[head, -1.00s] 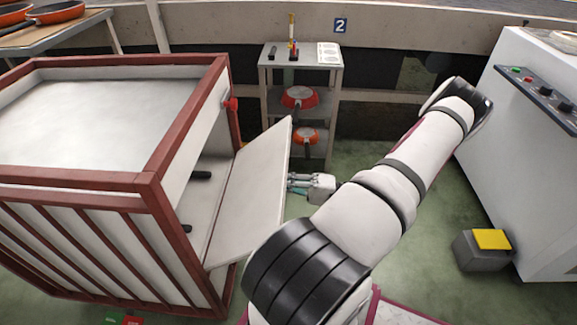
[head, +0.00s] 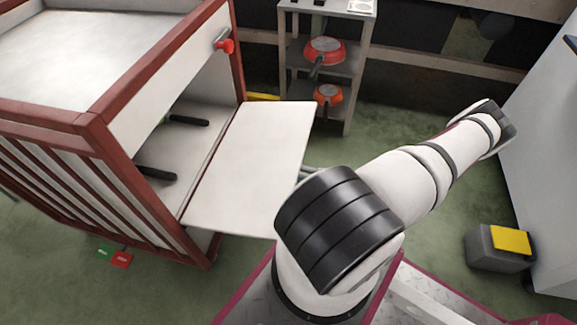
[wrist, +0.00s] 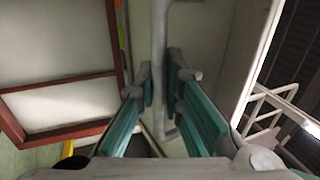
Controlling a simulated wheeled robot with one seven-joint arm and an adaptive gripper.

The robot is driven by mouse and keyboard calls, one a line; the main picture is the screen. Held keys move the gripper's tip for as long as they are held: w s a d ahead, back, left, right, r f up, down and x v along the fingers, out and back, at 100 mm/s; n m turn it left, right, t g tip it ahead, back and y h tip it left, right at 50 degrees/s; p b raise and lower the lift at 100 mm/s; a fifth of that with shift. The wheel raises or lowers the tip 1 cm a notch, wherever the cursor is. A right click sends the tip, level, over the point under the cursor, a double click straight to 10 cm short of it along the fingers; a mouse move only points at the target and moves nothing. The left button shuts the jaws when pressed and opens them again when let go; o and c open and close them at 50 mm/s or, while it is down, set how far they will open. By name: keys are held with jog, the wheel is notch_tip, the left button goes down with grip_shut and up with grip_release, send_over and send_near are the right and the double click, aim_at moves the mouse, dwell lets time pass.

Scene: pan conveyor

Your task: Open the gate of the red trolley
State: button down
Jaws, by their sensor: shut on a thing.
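The red trolley (head: 95,125) has a red frame and white panels and stands at the left in the head view. Its gate (head: 255,160), a white panel, is swung down and out from the open side, close to level. A red latch knob (head: 226,45) sits at the top of the opening. My gripper (wrist: 160,85) is shut on the gate's grey bar handle (wrist: 160,40) in the wrist view, with a teal-padded finger on each side. In the head view my arm mostly hides the gripper and handle.
Black pan handles (head: 180,120) show inside the trolley. A grey shelf (head: 345,120) with red pans (head: 325,50) stands behind. A grey box with a yellow top (head: 510,240) and a white machine (head: 550,160) are at the right. Green floor lies between them.

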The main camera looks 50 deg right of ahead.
dwell(0.3)
jog(key=c, duration=1.7)
grip_release()
jog(key=shift+r, duration=0.1)
jog(key=v, duration=1.2)
